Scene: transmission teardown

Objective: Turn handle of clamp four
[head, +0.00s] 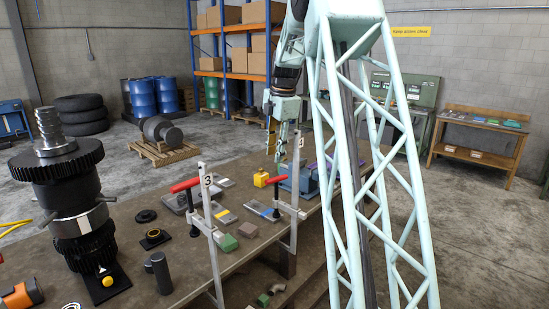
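A bar clamp (296,180) stands at the bench edge right of the clamp marked 3. The small white tag at its top is too small to read surely. My gripper (277,150) hangs from above, fingers down, at the upper end of this handle. The fingers overlap the handle in the picture; I cannot tell whether they touch or grip it. The clamp marked 3 (213,235) stands nearer, with its red handle (185,184) lying sideways to the left.
The bench (185,262) carries a tall gear shaft (68,190) at left, a yellow block (261,179), a blue vise-like part (299,180), green and brown blocks, and flat grey parts. My lattice arm column hides the bench's right side.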

